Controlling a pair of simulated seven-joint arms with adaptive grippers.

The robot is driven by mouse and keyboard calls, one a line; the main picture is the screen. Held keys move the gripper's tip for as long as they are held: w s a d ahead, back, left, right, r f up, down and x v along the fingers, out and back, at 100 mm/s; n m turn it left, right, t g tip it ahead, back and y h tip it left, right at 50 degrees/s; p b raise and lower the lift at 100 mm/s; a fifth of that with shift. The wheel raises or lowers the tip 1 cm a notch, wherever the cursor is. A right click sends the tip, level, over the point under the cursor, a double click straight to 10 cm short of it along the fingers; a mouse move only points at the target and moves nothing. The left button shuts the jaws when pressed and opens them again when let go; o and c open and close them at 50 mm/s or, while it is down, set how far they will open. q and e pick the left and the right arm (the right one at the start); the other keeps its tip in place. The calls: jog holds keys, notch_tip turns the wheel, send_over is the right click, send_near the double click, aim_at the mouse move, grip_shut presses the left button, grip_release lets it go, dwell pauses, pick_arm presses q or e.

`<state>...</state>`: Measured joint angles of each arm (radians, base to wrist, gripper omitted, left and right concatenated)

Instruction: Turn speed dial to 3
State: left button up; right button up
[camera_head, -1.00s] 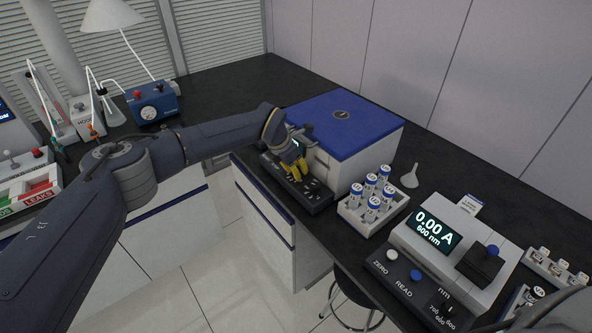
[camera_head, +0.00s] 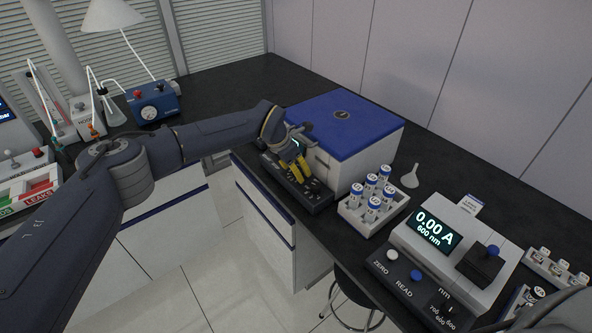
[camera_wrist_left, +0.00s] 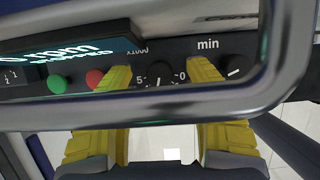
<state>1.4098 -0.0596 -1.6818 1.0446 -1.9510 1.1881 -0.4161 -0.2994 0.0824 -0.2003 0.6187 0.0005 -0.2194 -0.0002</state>
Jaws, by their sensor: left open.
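The speed dial (camera_wrist_left: 160,77) is a dark round knob marked x1000, with 5 and 0 beside it, on the front panel of the blue-lidded centrifuge (camera_head: 345,122). My left gripper (camera_head: 291,172) is at this panel. In the left wrist view its yellow fingers (camera_wrist_left: 161,98) are open, one on each side of the dial. I cannot tell whether they touch it. The dial's pointer setting is not clear. In the head view the gripper hides the dial. My right gripper is not in view.
A green button (camera_wrist_left: 57,84) and a red button (camera_wrist_left: 95,78) sit left of the dial; the min dial (camera_wrist_left: 234,66) is close on the right. A vial rack (camera_head: 354,217) and a photometer (camera_head: 461,243) stand to the right of the centrifuge.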

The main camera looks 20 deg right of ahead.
pick_arm(q)
jog(key=v, duration=1.1)
jog(key=shift+r, duration=0.1)
